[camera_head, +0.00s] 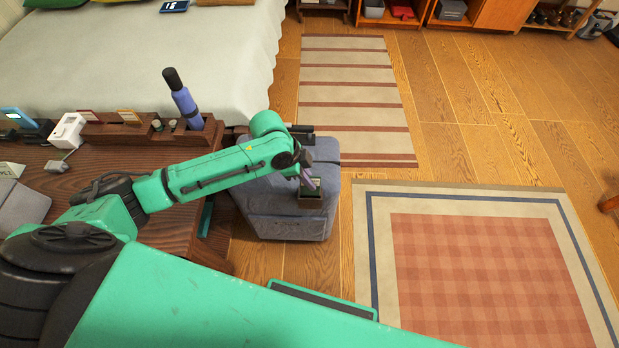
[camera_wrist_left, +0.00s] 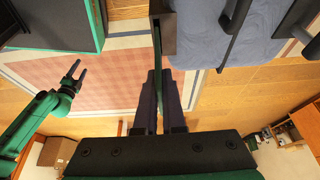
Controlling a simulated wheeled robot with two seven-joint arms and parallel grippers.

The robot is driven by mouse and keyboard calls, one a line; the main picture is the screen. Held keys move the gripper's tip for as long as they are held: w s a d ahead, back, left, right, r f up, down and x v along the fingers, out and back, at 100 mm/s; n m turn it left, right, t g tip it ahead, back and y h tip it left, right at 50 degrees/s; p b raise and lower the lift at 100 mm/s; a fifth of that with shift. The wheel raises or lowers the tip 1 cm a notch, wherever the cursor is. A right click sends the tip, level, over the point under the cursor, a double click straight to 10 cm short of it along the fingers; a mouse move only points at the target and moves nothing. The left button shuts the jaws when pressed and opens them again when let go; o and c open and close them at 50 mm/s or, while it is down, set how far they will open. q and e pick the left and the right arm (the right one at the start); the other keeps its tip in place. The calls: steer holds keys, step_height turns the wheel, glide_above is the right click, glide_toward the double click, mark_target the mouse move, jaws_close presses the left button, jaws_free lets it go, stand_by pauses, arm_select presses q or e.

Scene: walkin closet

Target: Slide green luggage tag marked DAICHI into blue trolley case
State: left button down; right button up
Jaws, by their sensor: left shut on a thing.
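The blue trolley case (camera_head: 285,218) stands on the floor just right of the wooden desk; it also shows at the top of the left wrist view (camera_wrist_left: 205,35). A dark tag holder (camera_head: 311,203) is on its side. My left gripper (camera_head: 306,178) is at this holder, shut on the green luggage tag (camera_wrist_left: 157,48), which shows edge-on between the fingers. The tag's far end is at the dark holder (camera_wrist_left: 169,35); I cannot tell how deep it sits inside. The DAICHI marking is not readable. My right gripper (camera_wrist_left: 74,72) is open and empty, apart from the case.
The wooden desk (camera_head: 150,228) holds a rack (camera_head: 150,133) with a purple bottle (camera_head: 183,98). A bed (camera_head: 160,50) stands behind it. A striped rug (camera_head: 355,95) and a checked rug (camera_head: 480,265) lie on open floor to the right.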

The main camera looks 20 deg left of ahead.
mark_target(313, 195)
stand_by(0.5)
arm_select(q)
steer(key=shift+p, duration=0.45)
steer(key=shift+f+b, duration=0.4)
steer(key=shift+f, duration=0.55)
stand_by(0.6)
steer(key=shift+p, duration=0.45)
steer(key=shift+f+b, duration=1.15)
steer(key=shift+f, duration=0.75)
stand_by(0.5)
steer(key=c, duration=0.9)
jaws_free()
steer(key=shift+c, duration=0.2)
